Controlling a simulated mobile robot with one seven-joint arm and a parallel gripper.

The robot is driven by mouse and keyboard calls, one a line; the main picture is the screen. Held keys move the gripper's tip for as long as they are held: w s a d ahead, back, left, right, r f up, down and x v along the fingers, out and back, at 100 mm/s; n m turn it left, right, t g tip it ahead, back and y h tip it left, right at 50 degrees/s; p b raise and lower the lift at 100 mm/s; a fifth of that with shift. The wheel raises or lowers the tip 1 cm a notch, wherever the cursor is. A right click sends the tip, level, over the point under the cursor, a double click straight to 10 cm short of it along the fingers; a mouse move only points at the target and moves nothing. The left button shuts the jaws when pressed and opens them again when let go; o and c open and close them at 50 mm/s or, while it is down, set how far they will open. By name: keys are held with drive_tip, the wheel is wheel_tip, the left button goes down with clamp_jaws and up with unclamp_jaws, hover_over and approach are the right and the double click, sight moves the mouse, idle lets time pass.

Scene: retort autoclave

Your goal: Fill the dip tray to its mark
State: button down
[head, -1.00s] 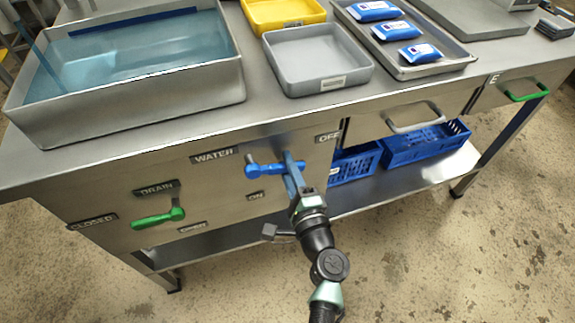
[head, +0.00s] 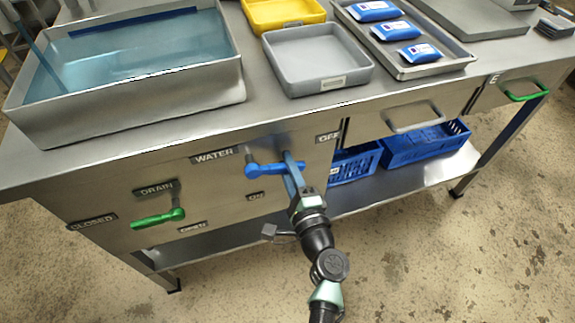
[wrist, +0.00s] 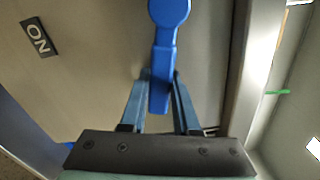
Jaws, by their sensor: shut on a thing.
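The dip tray (head: 130,113) is the large grey metal basin at the back left in the head view. It holds light blue water (head: 140,62), and a dark blue stripe (head: 130,20) runs along its far inner wall. I cannot tell exactly how the water meets the stripe. The blue water lever (head: 268,169) on the bench front extends right from its pivot, between the ON label (head: 256,196) and the OFF label (head: 328,137), on the OFF side. My gripper (head: 291,168) is shut on its right end. In the wrist view, both fingers flank the blue handle (wrist: 165,60).
The green drain lever (head: 158,218) extends left toward the CLOSED label (head: 91,222). A grey tray (head: 318,60), a yellow tray (head: 283,14) and a metal tray with blue packs (head: 397,31) stand on the bench. Blue crates (head: 427,143) sit below. The floor in front is open.

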drive_tip(key=shift+d+r+n+b, duration=0.1)
drive_tip(key=shift+r+n+b, duration=0.25)
drive_tip(key=shift+n+b, duration=0.45)
drive_tip(key=shift+r+n, duration=0.65)
drive_tip(key=shift+n, duration=0.15)
drive_tip(key=c, duration=0.6)
unclamp_jaws()
drive_tip(key=shift+c, duration=0.2)
drive_tip(key=shift+d, duration=0.1)
drive_tip(key=v, duration=1.3)
drive_tip(key=shift+r, duration=0.1)
